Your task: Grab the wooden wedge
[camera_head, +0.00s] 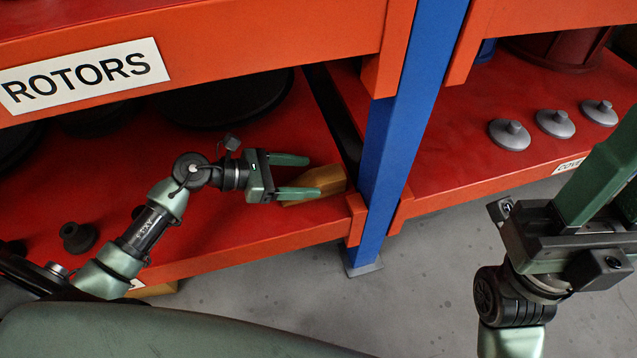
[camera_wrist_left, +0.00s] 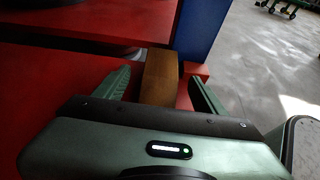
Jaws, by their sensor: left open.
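The wooden wedge (camera_head: 326,180) lies on the red shelf near its right front corner, close to the blue post. My left gripper (camera_head: 303,174) is open at the wedge, its two green fingers pointing toward the post. In the left wrist view the wedge (camera_wrist_left: 160,78) shows between the fingers of the left gripper (camera_wrist_left: 165,90), with a gap on each side. The near finger hides part of the wedge in the head view. My right gripper (camera_head: 590,190) is at the right edge, over the floor; its fingertips are cut off by the frame.
A blue post (camera_head: 405,130) stands just beyond the wedge. An orange beam (camera_head: 250,40) with a ROTORS label runs above the arm. Dark discs (camera_head: 230,100) lie behind. Grey knobbed covers (camera_head: 555,123) sit on the right shelf. A small black part (camera_head: 78,236) stands at the left.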

